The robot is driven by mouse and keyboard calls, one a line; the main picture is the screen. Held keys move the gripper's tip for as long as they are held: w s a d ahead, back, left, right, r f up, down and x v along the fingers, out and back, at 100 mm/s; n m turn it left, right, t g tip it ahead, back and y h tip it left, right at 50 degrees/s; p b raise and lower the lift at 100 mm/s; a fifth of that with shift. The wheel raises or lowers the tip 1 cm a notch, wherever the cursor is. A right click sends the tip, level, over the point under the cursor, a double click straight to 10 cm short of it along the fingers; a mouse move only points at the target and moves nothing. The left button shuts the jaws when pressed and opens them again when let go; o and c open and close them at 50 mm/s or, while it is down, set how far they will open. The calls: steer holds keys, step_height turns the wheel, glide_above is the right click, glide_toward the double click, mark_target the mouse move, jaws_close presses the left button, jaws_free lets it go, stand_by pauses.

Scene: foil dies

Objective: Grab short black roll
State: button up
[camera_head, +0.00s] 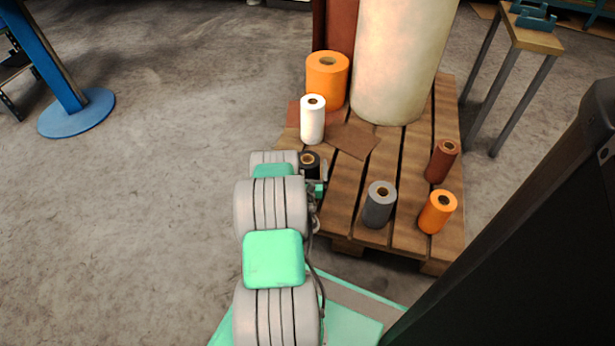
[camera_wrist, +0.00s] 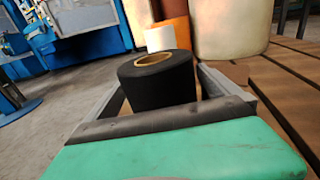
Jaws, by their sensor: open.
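The short black roll (camera_head: 311,161) stands upright at the near left part of the wooden pallet, partly hidden by my arm in the head view. In the wrist view the black roll (camera_wrist: 160,84) shows its tan core and stands between the two fingers of my gripper (camera_wrist: 160,88). The fingers are open, one on each side of the roll. I cannot tell whether either finger touches it. In the head view my gripper (camera_head: 318,176) is mostly hidden behind my arm.
The pallet (camera_head: 341,196) also holds a white roll (camera_head: 313,122) just behind, a large orange roll (camera_head: 327,82), a big cream roll (camera_head: 398,60), a grey roll (camera_head: 379,206), a brown roll (camera_head: 441,162) and a small orange roll (camera_head: 437,213).

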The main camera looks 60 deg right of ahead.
steer(key=shift+x, duration=1.35)
steer(key=shift+c, duration=0.6)
steer(key=c, duration=1.8)
steer(key=shift+r, duration=0.1)
steer(key=shift+c, duration=0.3)
